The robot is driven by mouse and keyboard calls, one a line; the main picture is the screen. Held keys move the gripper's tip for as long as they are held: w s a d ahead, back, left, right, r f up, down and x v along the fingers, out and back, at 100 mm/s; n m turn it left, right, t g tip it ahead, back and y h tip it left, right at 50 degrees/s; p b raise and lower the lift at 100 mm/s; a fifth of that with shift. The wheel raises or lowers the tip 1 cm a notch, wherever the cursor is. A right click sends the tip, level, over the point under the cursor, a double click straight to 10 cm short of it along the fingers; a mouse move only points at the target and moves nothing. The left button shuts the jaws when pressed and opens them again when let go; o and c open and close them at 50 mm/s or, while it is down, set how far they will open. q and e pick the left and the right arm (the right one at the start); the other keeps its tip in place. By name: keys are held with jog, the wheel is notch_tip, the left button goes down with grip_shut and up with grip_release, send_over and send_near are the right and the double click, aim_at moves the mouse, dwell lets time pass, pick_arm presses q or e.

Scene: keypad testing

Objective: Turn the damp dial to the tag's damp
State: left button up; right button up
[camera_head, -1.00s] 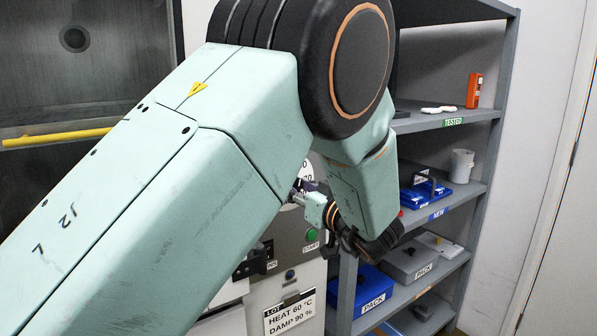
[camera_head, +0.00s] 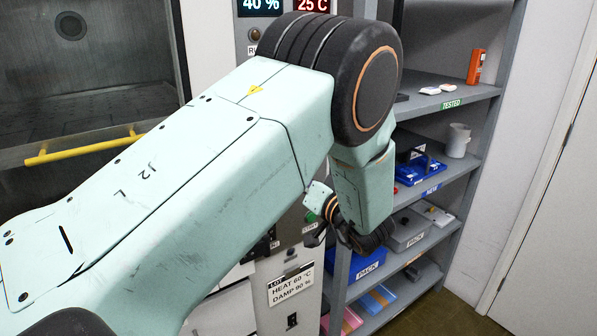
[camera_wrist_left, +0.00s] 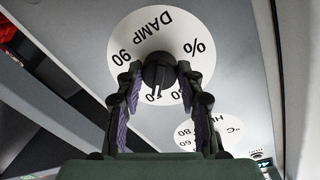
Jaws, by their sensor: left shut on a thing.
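In the left wrist view, the damp dial (camera_wrist_left: 195,25) is a white disc marked DAMP, % and 90, seen upside down. Its black knob (camera_wrist_left: 158,76) has a white pointer line directed toward the picture's bottom, away from the 90. My left gripper (camera_wrist_left: 157,70) has its two fingers closed on either side of the knob. The fingers hide some of the numbers. In the head view, my left arm covers the dial and the gripper's fingertips. The tag (camera_head: 291,284) reads LOT, HEAT 60 °C, DAMP 90 %. My right gripper is out of view.
The heat dial (camera_wrist_left: 203,128) is close beside the damp dial. A display (camera_head: 261,5) reads 40 %, another (camera_head: 312,5) 25 C. The green start button (camera_head: 311,217) is partly covered. A grey shelf (camera_head: 470,95) with boxes stands right of the panel.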

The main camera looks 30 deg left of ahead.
pick_arm(q)
jog(key=shift+w+r, duration=0.2)
jog(key=shift+r, duration=0.2)
jog(key=o, duration=0.9)
jog(key=shift+o, duration=1.3)
jog(key=shift+s+d+f, duration=0.1)
jog(key=shift+f, duration=0.05)
jog(key=shift+f, duration=0.1)
notch_tip(320, 180, up, 10)
